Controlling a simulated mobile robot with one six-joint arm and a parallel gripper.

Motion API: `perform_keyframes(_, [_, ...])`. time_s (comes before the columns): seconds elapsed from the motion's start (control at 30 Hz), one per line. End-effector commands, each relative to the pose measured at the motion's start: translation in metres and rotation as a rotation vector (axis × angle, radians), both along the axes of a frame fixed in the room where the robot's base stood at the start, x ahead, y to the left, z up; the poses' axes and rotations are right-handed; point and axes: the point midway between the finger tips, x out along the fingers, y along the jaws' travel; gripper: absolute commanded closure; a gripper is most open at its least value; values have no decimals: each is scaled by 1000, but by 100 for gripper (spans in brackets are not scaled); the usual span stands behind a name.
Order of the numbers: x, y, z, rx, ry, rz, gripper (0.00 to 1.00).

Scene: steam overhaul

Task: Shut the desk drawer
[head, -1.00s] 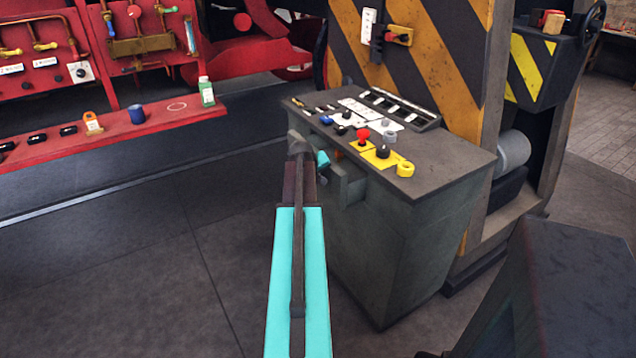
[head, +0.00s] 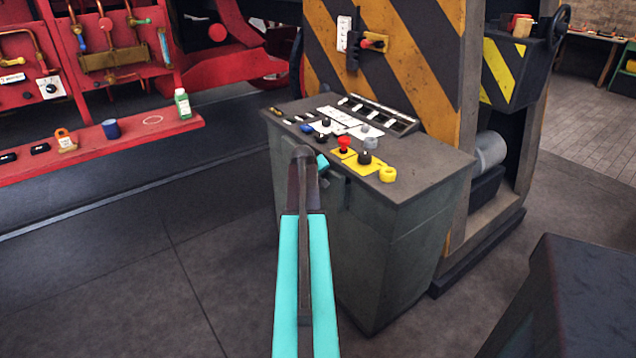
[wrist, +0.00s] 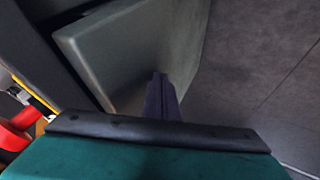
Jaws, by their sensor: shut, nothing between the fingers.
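The desk (head: 410,255) is a grey-green cabinet with a dark top carrying knobs and switches, in the middle of the head view. Its drawer is on the front side, mostly hidden behind my arm in the head view. In the wrist view a grey-green panel that looks like the drawer front (wrist: 140,45) fills the upper middle. My gripper (wrist: 160,85) is shut and empty, with its fingertips at or very near this panel; I cannot tell whether they touch. In the head view only a bit of my gripper (head: 323,164) shows beside my arm. How far the drawer stands out is unclear.
A red bench (head: 90,148) with a green bottle (head: 182,103) and a blue cup stands at the left. A striped yellow-black machine (head: 415,65) rises behind the desk. A dark block (head: 590,290) is at the lower right. Floor left of the desk is clear.

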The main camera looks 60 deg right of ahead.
Motion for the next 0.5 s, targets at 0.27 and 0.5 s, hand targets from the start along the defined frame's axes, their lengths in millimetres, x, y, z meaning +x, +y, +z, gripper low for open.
perform_keyframes(0.27, [4, 7, 0, 0, 0, 4, 100])
perform_keyframes(0.5, [9, 26, 0, -1, 0, 4, 100])
